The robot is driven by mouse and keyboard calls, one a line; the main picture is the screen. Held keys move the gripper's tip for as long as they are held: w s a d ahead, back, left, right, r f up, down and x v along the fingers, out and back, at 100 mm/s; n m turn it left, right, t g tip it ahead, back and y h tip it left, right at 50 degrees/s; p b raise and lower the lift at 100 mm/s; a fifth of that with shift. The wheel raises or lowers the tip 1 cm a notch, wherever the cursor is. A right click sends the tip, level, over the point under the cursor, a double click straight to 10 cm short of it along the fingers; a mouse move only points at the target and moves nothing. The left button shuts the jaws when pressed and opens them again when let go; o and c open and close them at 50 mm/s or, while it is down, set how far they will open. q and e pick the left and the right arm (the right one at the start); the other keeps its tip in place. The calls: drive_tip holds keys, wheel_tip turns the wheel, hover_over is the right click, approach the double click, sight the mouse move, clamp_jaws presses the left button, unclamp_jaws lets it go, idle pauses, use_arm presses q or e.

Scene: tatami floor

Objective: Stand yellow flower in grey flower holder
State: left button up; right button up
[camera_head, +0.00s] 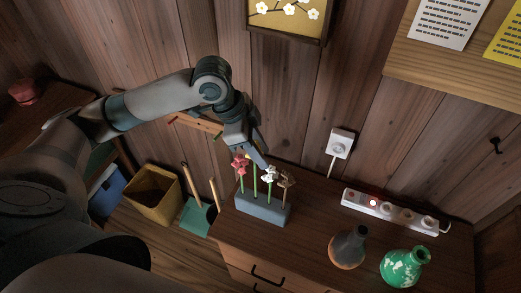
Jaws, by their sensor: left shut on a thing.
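The grey flower holder (262,209), a blue-grey block, stands on the wooden cabinet top. A red flower (240,164), a white flower (268,174) and a brown flower (286,179) stand upright in it. My left gripper (256,160) is over the holder, between the red and white flowers, pointing down. It is shut on a flower whose green stem (254,183) shows below it, upright at the holder. The gripper hides this flower's head, so I see no yellow on it. I cannot tell how deep its stem sits. My right gripper is out of view.
A dark-necked vase (348,247) and a green vase (404,267) stand to the right on the cabinet. A power strip (390,211) lies behind them. A wall socket (340,143) is behind the holder. A yellowish bin (153,194) stands on the floor at left.

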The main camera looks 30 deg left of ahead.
use_arm(q)
drive_tip(key=shift+f, duration=0.25)
drive_tip(key=o, duration=1.1)
drive_tip(key=shift+r, duration=0.1)
drive_tip(key=b+v, duration=0.2)
drive_tip(key=v, duration=1.5)
drive_tip(key=shift+b, duration=0.35)
drive_tip(key=shift+s+a, duration=0.1)
drive_tip(key=shift+s, duration=0.05)
